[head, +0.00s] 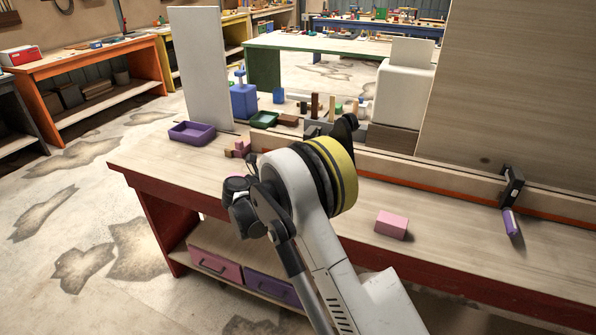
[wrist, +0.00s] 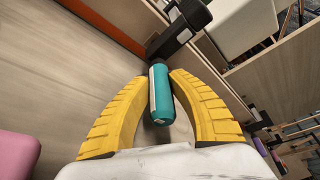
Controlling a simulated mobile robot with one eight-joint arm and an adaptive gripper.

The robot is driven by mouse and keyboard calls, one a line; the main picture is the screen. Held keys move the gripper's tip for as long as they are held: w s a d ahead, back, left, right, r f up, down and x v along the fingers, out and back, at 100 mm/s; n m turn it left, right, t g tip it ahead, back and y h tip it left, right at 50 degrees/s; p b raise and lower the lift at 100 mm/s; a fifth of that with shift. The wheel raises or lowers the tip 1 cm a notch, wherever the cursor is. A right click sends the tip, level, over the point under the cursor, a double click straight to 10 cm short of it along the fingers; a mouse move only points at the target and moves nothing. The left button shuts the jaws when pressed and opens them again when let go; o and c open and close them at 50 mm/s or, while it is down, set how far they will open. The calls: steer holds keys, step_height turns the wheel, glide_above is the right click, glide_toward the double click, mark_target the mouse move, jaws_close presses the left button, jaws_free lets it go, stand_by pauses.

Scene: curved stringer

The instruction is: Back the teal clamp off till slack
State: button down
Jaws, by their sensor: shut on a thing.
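The teal clamp shows in the wrist view as a teal handle (wrist: 162,97) with a black bar and jaw (wrist: 182,28) beyond it. The black jaw sits at the edge of a wooden strip. My gripper (wrist: 160,82) has its yellow ribbed fingers closed on either side of the teal handle, shut on it. In the head view my arm covers the teal clamp and most of my gripper. A second clamp with a purple handle (head: 510,221) is fixed on the strip at the right.
A pink block (head: 391,225) lies on the workbench (head: 455,250) right of my arm; its side also shows in the wrist view (wrist: 14,155). A purple tray (head: 192,133) and a green tray (head: 264,119) stand at the left end. A tall panel (head: 515,95) rises behind the bench.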

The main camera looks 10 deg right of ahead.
steer(key=c, duration=1.2)
jaws_free()
steer(key=shift+d, duration=0.1)
steer(key=v, duration=1.2)
steer(key=shift+c, duration=0.3)
